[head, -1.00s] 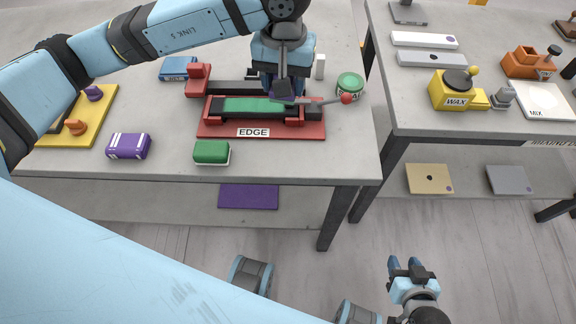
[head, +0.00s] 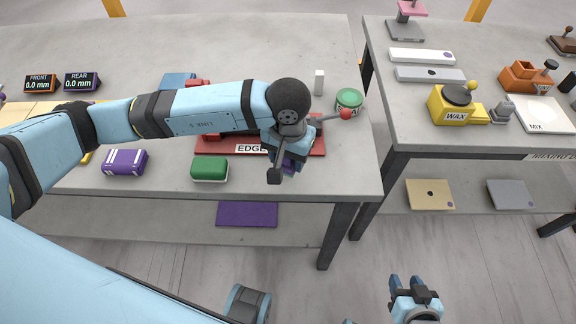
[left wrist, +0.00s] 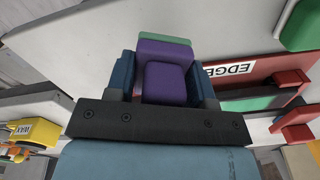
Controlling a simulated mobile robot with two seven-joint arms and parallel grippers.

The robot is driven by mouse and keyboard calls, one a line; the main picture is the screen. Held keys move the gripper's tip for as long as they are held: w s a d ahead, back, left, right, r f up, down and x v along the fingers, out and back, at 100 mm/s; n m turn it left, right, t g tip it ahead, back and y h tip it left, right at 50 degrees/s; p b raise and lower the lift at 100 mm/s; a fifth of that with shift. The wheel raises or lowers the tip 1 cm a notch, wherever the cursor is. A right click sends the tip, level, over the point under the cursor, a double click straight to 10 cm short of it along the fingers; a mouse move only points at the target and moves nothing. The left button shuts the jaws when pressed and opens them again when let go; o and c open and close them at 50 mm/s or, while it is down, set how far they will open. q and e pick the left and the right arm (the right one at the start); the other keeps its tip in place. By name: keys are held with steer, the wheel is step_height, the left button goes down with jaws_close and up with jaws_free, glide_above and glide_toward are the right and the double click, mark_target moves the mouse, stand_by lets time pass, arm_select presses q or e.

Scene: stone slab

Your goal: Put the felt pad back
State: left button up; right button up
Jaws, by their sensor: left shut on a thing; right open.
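My left gripper (head: 290,162) is shut on a purple block (left wrist: 165,84) with a green layer at its far side. The block sits between the blue fingers in the left wrist view. In the head view it is mostly hidden by the gripper, which hangs over the right front of the red EDGE base (head: 221,147). That base also shows in the left wrist view (left wrist: 246,72), with a green strip (left wrist: 258,104) beside it. I cannot tell for sure that the held block is the felt pad. My right gripper (head: 406,284) is open and empty, low in front of the slabs.
A purple striped block (head: 125,161) and a green block (head: 210,168) stand along the front edge. A round green tin (head: 349,101) and a white block (head: 319,82) stand at the right. A purple sheet (head: 247,214) lies on the lower shelf. A yellow WAX device (head: 453,105) is on the right table.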

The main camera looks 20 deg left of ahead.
mark_target(288, 168)
arm_select(q)
step_height(288, 168, down, 4)
steer(key=shift+f, duration=0.1)
steer(key=shift+f, duration=0.1)
steer(key=shift+f, duration=0.15)
steer(key=o, duration=0.8)
steer(key=shift+o, duration=0.2)
